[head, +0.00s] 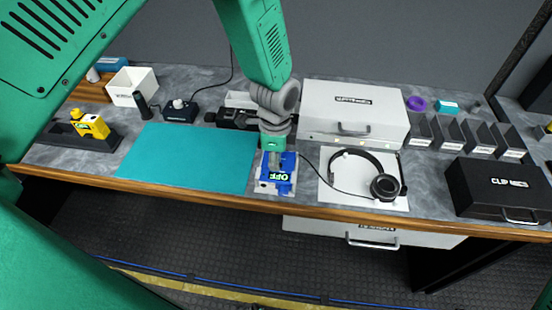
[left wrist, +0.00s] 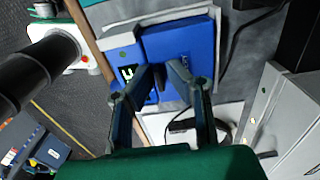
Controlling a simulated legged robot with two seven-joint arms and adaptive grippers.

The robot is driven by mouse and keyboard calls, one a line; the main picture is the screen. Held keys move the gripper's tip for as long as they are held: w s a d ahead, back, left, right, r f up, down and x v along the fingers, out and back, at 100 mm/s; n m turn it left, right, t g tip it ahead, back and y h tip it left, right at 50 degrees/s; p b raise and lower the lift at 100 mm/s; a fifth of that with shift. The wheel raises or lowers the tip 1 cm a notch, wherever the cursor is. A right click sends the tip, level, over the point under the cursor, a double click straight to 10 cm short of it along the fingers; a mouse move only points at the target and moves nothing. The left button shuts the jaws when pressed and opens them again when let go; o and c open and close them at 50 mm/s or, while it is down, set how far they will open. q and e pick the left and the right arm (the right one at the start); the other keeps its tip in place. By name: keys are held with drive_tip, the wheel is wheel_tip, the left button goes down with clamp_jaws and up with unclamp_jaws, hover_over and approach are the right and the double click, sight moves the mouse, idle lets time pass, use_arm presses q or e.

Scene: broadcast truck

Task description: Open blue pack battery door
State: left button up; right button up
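The blue pack (head: 289,164) sits near the front edge of the counter, on a pale plate, with a dark label reading OFF. In the left wrist view the pack (left wrist: 180,45) shows a large blue face and a narrower blue part with part of the label. I cannot tell which part is the battery door or whether it stands open. My left gripper (head: 272,153) is over the pack from above. In the left wrist view its fingertips (left wrist: 163,72) are partly apart, close in front of the pack; contact is unclear. My right gripper is out of view.
A teal mat (head: 185,157) lies left of the pack. Headphones (head: 381,184) on a white sheet lie right, with their cable running toward the pack. A white case (head: 352,105) stands behind. A black case (head: 497,187) is at far right, a yellow device (head: 92,125) at left.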

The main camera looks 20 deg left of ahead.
use_arm(q)
drive_tip(key=shift+d+f, duration=0.1)
drive_tip(key=shift+d, duration=0.4)
clamp_jaws()
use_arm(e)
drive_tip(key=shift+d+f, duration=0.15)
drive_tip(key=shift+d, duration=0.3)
use_arm(q)
drive_tip(key=shift+a, duration=0.2)
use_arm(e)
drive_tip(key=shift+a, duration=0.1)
